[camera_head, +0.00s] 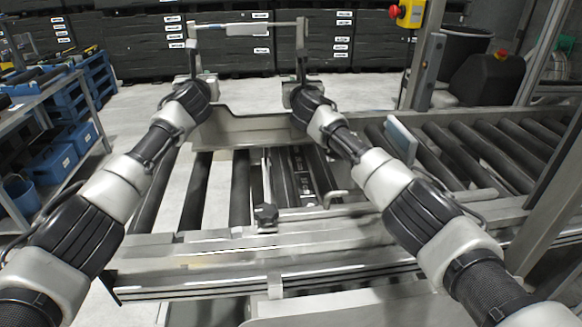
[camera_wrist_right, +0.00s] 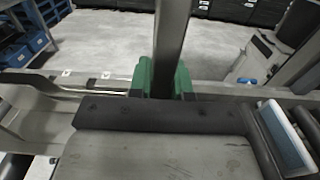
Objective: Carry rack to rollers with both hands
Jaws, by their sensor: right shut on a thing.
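What appears to be the rack's handle frame (camera_head: 247,29) stands upright ahead of me, with two grey posts joined by a thin top bar. In the right wrist view a dark post (camera_wrist_right: 172,45) passes between the green fingertips. My right gripper (camera_head: 302,80) is shut on this post; it also shows in the wrist view (camera_wrist_right: 161,80). My left gripper (camera_head: 193,78) is at the left post, but its fingers are too small to read. The rack's lower part cannot be told from the metalwork behind my arms. The rollers (camera_head: 240,190) lie in the frame below my arms.
More rollers (camera_head: 480,150) run off to the right, with a light blue plate (camera_head: 402,138) at their near end. A metal post with a yellow and red stop button (camera_head: 406,13) stands at the right. A shelf with blue bins (camera_head: 50,165) stands left. Dark containers line the back.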

